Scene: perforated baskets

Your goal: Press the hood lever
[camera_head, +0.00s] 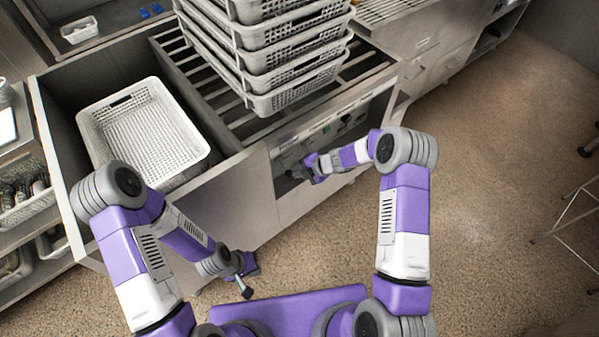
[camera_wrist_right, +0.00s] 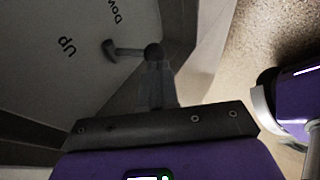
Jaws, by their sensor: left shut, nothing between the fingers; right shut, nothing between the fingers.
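The hood lever (camera_wrist_right: 128,52) shows in the right wrist view as a grey handle with a rounded knob, on a pale panel marked "Up" and "Down". The shut fingers of my right gripper (camera_wrist_right: 156,84) are just below the knob in that picture; I cannot tell whether they touch it. In the head view my right gripper (camera_head: 298,174) is at the front panel of the counter, and I cannot make out the lever there. My left gripper (camera_head: 247,291) is shut and empty, low over the floor in front of the counter.
A stack of perforated baskets (camera_head: 290,75) stands on the slatted counter top. Another white basket (camera_head: 150,130) sits in the basin at left. Shelves (camera_head: 30,230) with items stand at far left. The floor (camera_head: 490,210) at right is mostly clear, with metal stool legs (camera_head: 570,215) at the edge.

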